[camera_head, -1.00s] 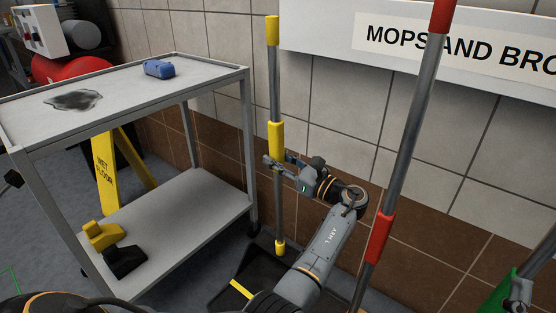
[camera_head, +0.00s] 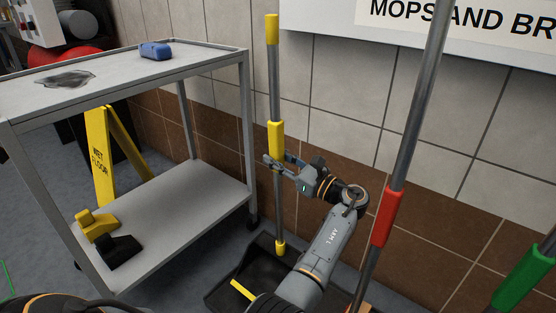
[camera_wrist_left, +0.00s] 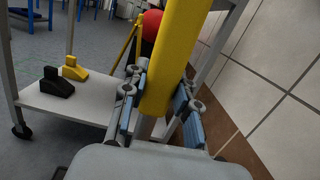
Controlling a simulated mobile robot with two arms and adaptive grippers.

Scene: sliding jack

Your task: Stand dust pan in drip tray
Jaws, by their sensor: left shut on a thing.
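The dust pan's long grey handle (camera_head: 277,205) stands nearly upright, with a yellow top, a yellow grip and a yellow lower end. My left gripper (camera_head: 277,162) is shut on it at the yellow grip. In the left wrist view the yellow grip (camera_wrist_left: 172,55) passes between the blue-padded fingers (camera_wrist_left: 160,108). A black tray-like shape with a raised rim (camera_head: 217,293), apparently the drip tray, lies on the floor around the handle's foot. A yellow strip (camera_head: 242,290) shows in it. The pan's dark body cannot be told from the tray, and my left arm covers part of it.
A grey trolley (camera_head: 215,190) stands close on the left, with a blue object (camera_head: 155,51) on top and a yellow wet-floor sign (camera_head: 97,155) behind. A red-gripped pole (camera_head: 387,215) stands at right, a green grip (camera_head: 522,278) farther right. The tiled wall is behind.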

